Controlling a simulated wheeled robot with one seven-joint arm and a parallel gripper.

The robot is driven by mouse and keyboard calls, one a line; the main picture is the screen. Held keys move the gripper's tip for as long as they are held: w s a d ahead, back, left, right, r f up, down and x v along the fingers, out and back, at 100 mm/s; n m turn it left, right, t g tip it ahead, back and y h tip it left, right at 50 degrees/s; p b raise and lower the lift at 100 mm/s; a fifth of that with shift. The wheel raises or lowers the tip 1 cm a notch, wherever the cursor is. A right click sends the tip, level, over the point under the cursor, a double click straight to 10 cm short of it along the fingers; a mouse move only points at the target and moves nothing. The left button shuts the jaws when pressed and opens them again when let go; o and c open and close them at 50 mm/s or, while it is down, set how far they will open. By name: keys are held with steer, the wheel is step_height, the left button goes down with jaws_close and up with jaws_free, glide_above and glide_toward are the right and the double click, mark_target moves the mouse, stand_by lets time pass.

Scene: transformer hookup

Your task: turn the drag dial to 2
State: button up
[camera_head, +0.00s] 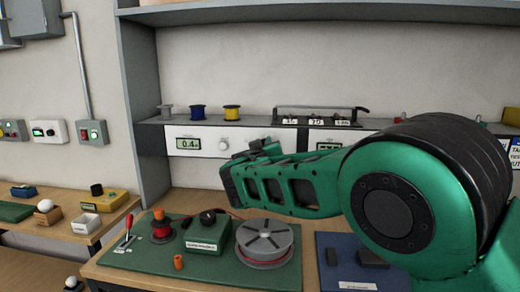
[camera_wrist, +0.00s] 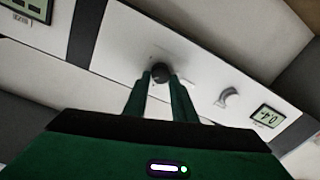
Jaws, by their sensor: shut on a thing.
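A white panel (camera_head: 185,154) under the shelf carries a display (camera_head: 188,143) reading about 0.4 and a pale round knob (camera_head: 222,143). The wrist view shows the panel tilted, with the display (camera_wrist: 268,117) at right and a pale curved part (camera_wrist: 228,97) beside it. My gripper (camera_wrist: 160,78) is shut on a small dark knob (camera_wrist: 160,70) on this panel, which I take as the drag dial; no readable label confirms it. In the head view my gripper (camera_head: 258,150) is at the panel's right part and hides this knob.
Spools (camera_head: 197,111) stand on the shelf above. A second panel with a display (camera_head: 330,146) is to the right, partly behind my arm. On the bench below are a green board (camera_head: 140,260), a large grey reel (camera_head: 264,240) and a green box with a black knob (camera_head: 208,217).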

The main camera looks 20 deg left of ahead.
steer(key=shift+s+f+n, duration=0.25)
steer(key=shift+f+n, duration=0.25)
steer(key=shift+c, duration=0.2)
steer(key=shift+d+f+n+g+h, duration=0.1)
steer(key=shift+n+g+h, duration=0.15)
steer(key=shift+n, duration=2.4)
steer(key=shift+f+n+g+h, duration=0.15)
steer(key=shift+n+h, duration=0.1)
steer(key=shift+n, duration=2.4)
steer(key=shift+r, duration=0.1)
steer(key=shift+w, duration=0.1)
steer(key=o, duration=1.1)
steer(key=shift+c, duration=0.2)
steer(key=shift+r, duration=0.2)
